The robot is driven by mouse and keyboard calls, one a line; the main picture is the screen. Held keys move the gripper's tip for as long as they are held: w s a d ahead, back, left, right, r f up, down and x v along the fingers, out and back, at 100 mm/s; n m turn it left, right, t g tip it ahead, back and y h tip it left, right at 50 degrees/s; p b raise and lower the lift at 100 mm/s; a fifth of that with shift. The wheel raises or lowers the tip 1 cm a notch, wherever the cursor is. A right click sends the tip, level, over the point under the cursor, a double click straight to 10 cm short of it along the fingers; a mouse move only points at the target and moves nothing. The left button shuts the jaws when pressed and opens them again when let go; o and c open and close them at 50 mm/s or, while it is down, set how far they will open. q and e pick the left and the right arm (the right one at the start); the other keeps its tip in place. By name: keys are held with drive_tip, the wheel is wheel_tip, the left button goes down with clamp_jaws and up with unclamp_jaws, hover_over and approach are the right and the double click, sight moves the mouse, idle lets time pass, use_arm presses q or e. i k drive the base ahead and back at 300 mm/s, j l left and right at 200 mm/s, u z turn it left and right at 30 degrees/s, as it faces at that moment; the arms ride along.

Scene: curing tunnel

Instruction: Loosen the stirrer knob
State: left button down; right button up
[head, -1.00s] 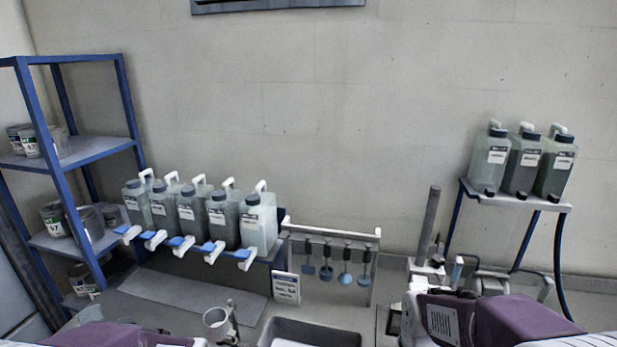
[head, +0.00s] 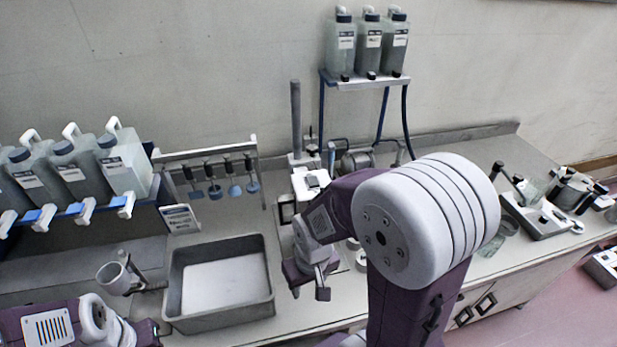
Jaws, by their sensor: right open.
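A stirrer-like stand with a tall grey post (head: 296,112) and a pale base (head: 304,158) stands at the back of the bench, left of the bottle shelf. A small dark upright part (head: 311,138) is beside the post. I cannot make out which part is the stirrer knob. My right gripper (head: 309,284) is open and empty, pointing down over the bench in front of the stand, apart from it. My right arm hides part of the bench behind it. My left gripper (head: 144,333) shows only partly at the lower left edge, and its jaws are unclear.
A grey tray (head: 265,285) with a white bottom lies left of my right gripper. A small cup on a stand (head: 112,276) is beside it. Several paddles hang from a rack (head: 205,152). Three bottles stand on a raised shelf (head: 365,84). A metal device (head: 540,215) sits at right.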

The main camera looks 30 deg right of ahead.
sight(312, 149)
drive_tip(key=z, duration=0.85)
